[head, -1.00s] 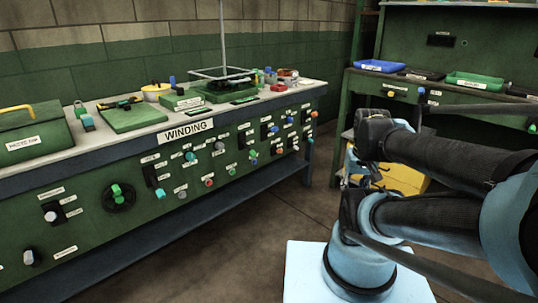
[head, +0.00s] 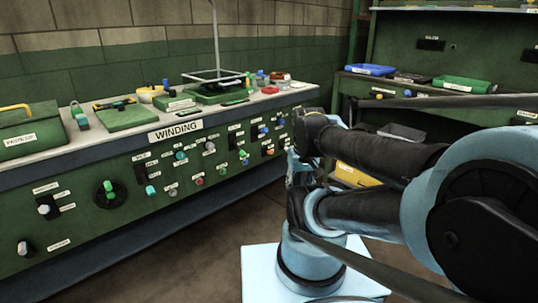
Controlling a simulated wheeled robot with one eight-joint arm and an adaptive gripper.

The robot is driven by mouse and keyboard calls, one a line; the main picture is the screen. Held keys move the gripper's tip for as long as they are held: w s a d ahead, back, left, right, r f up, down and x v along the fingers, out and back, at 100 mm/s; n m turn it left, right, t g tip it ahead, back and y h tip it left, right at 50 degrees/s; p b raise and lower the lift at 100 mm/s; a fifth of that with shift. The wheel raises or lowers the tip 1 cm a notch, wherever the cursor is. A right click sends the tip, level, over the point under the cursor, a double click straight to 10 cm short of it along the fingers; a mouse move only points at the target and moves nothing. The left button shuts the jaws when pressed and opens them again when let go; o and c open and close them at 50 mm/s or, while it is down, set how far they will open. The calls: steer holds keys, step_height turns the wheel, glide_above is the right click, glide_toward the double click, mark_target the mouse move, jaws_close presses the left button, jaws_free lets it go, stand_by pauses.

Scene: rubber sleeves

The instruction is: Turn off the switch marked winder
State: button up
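I cannot read which label says winder. A pale knob (head: 44,209) on a dark plate, a dark knob with a light tip (head: 24,248), a large round dial with a green handle (head: 108,193) and a teal-tipped switch (head: 150,190) sit on its near left part. My folded arm covers the panel's far right end. My gripper does not show.
The bench top holds a green box (head: 30,134), a green board (head: 125,119) and small parts. Open floor (head: 200,265) lies before the panel. A second green bench with a blue tray (head: 370,69) and a green tray (head: 460,84) stands behind my arm, with a yellow box (head: 355,176) below.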

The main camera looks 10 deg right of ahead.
mark_target(271, 151)
steer(key=w+r+n, duration=0.1)
steer(key=w+r, duration=0.2)
steer(key=w, duration=0.4)
steer(key=w+r+n, duration=0.1)
steer(key=w+r, duration=0.2)
steer(key=w, duration=0.5)
steer(key=w+f+n+t, duration=0.1)
steer(key=w+f+n, duration=0.1)
steer(key=w, duration=1.6)
steer(key=w+d+f+n+t+y, duration=0.1)
steer(key=w+d+f+n, duration=0.1)
steer(key=w+f, duration=1.1)
steer(key=w+d+f+n+y, duration=0.1)
steer(key=w+d+f+n, duration=0.1)
steer(key=w+f, duration=1.15)
steer(key=w+a, duration=0.1)
steer(key=w, duration=0.2)
steer(key=w+a, duration=0.1)
steer(key=w, duration=0.3)
steer(key=w+a, duration=0.2)
steer(key=w, duration=0.2)
steer(key=shift+w+r, duration=0.2)
steer(key=shift+w, duration=0.05)
steer(key=shift+w+f, duration=0.3)
steer(key=shift+f, duration=0.2)
jaws_close()
